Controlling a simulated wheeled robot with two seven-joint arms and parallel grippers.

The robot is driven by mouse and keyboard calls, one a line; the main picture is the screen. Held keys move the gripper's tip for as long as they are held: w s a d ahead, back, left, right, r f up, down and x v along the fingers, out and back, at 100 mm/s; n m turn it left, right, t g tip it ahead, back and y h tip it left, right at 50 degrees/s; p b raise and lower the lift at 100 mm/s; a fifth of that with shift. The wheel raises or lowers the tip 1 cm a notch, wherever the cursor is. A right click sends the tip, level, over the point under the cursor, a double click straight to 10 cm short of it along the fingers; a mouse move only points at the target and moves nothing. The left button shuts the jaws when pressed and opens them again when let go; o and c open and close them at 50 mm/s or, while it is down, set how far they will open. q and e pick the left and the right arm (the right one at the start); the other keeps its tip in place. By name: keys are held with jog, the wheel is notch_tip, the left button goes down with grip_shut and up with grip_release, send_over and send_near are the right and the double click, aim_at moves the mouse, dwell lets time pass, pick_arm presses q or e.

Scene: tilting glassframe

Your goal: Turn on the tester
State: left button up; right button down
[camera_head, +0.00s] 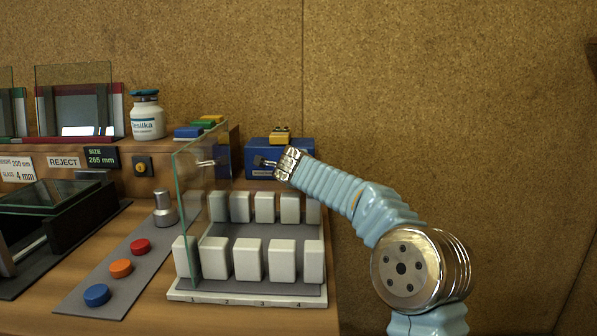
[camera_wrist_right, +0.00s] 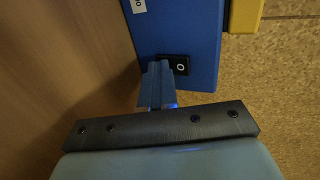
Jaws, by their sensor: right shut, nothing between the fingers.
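My right gripper (camera_head: 260,161) is shut and empty. Its fingertips (camera_wrist_right: 158,68) are right at the switch and hide its left end. I cannot tell whether they touch it or how the rocker is tipped. My left gripper is not in view.
A glass pane (camera_head: 194,180) stands upright in a rack of white blocks (camera_head: 245,299) in front of the box. Red, orange and blue buttons (camera_head: 97,295) lie on a grey plate at left. A white bottle (camera_head: 147,120) stands on the shelf.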

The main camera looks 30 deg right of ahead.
jog(key=shift+r+p, duration=0.85)
jog(key=shift+p, duration=0.05)
jog(key=shift+d+r, duration=0.1)
jog(key=shift+r, duration=0.25)
jog(key=shift+s+a, duration=0.25)
jog(key=shift+a, duration=0.05)
jog(key=f+v, duration=0.1)
jog(key=v, duration=1.1)
jog(key=shift+s+a+b, duration=0.15)
jog(key=shift+s+b, duration=0.25)
jog(key=shift+b, duration=0.05)
jog(key=shift+f, duration=0.1)
